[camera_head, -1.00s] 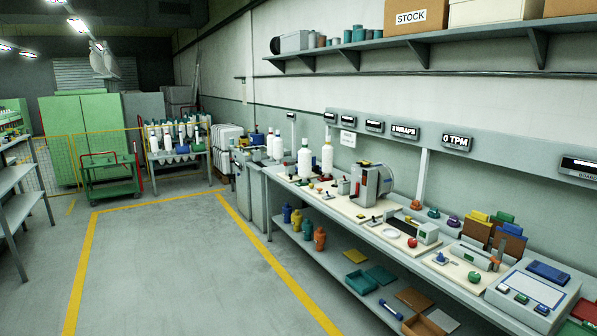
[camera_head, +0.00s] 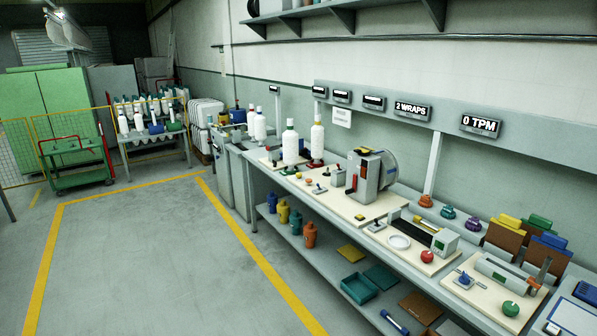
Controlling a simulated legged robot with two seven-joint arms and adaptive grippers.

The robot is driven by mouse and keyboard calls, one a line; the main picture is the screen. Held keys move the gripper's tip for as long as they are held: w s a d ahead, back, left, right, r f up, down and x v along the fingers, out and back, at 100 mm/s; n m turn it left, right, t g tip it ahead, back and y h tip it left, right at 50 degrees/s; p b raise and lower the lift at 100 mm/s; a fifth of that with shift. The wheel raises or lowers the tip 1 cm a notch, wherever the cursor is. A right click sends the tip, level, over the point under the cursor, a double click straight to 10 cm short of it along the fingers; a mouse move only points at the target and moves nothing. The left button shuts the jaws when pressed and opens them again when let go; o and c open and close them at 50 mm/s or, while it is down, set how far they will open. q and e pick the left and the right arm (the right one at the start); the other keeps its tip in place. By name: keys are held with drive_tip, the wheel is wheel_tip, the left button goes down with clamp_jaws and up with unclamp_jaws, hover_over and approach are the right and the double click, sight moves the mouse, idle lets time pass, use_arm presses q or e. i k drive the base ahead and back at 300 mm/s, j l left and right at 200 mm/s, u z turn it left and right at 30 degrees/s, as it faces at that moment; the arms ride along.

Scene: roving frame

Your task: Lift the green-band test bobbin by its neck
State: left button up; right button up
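Two white bobbins stand upright on the long bench (camera_head: 330,217). The nearer-left one (camera_head: 290,150) shows green at its neck and base, so it looks like the green-band bobbin. The other bobbin (camera_head: 317,141) stands just right of it on a dark red base. Their bands are too small to read surely. Two more white bobbins (camera_head: 260,127) stand farther back on the left. Neither of my grippers is in view, and nothing is seen touching the bobbins.
A grey machine (camera_head: 370,175) stands on the bench right of the bobbins. Colored bottles (camera_head: 283,212) and trays (camera_head: 358,288) sit on the lower shelf. A rack of bobbins (camera_head: 157,142) and a green cart (camera_head: 75,165) stand at the back left. The floor (camera_head: 160,265) before the bench is clear.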

sight(290, 137)
drive_tip(key=i+z, duration=0.1)
drive_tip(key=i, duration=1)
drive_tip(key=i+j+z, duration=0.1)
drive_tip(key=i, duration=1)
drive_tip(key=j, duration=0.1)
